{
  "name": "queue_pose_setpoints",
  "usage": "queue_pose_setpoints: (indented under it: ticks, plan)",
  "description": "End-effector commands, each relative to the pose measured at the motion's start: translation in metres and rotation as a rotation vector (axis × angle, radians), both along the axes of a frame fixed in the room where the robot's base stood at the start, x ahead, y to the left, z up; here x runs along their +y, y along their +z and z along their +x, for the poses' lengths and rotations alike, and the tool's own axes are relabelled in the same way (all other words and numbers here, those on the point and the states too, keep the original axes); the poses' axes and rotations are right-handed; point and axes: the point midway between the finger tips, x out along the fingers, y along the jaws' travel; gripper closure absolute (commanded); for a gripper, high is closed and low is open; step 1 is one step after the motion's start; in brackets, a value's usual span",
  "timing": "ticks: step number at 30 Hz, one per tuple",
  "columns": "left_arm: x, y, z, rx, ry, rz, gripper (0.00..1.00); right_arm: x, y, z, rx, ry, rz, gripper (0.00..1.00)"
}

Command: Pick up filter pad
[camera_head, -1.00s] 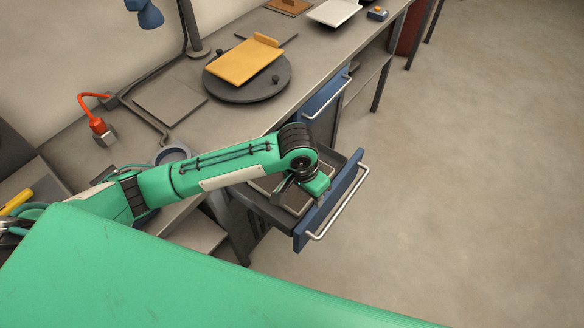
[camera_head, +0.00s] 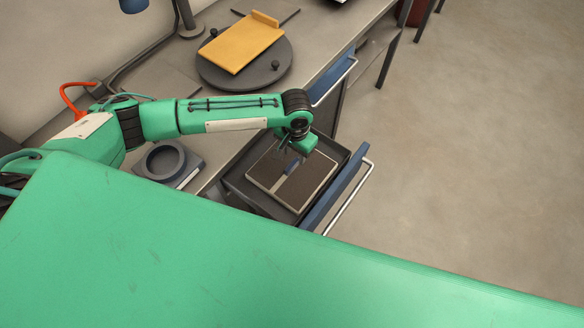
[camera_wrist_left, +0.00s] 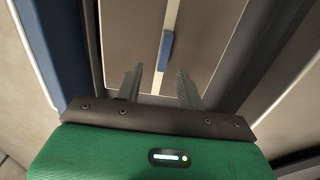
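The filter pad appears to be the flat brown panel (camera_head: 308,187) with a pale border and pale centre strip, lying in the open drawer (camera_head: 240,180). A blue tab (camera_head: 292,166) sits on the strip. In the left wrist view the panel (camera_wrist_left: 215,30) fills the middle, with the tab (camera_wrist_left: 166,50) ahead of and between the fingers. My left gripper (camera_wrist_left: 160,85) is open and empty, pointing down over the panel. In the head view it (camera_head: 287,148) is small and partly hidden by its own wrist. My right gripper is not in view.
The drawer's blue front (camera_head: 334,188) with its metal handle stands on the right. A round dark turntable (camera_head: 215,77) carrying an orange board (camera_head: 243,42) is on the bench behind. A grey ring-shaped fixture (camera_head: 166,160) lies left of the drawer. The floor right is clear.

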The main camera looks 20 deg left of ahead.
Motion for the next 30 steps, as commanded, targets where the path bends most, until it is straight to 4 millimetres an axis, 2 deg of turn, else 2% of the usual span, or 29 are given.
queue_pose_setpoints:
  ticks: [3,7,13,18,22,28,30]
  plan:
    - [0.001,-0.006,0.000,0.000,0.000,0.000,0.62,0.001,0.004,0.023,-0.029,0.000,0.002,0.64]
    - [0.007,-0.021,-0.002,0.001,0.000,0.003,0.62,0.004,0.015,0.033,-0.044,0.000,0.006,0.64]
    - [0.008,-0.049,-0.004,0.001,-0.002,0.000,0.62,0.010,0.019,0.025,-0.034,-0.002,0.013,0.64]
    - [0.008,-0.055,-0.003,-0.002,-0.001,-0.002,0.62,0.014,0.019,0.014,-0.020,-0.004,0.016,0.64]
    - [0.008,-0.055,-0.003,-0.002,-0.002,-0.001,0.62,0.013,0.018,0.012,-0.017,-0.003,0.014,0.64]
    - [0.008,-0.055,-0.003,-0.001,-0.001,0.000,1.00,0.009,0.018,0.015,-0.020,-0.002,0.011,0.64]
    - [0.008,-0.055,-0.003,-0.001,-0.001,0.000,1.00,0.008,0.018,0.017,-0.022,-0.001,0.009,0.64]
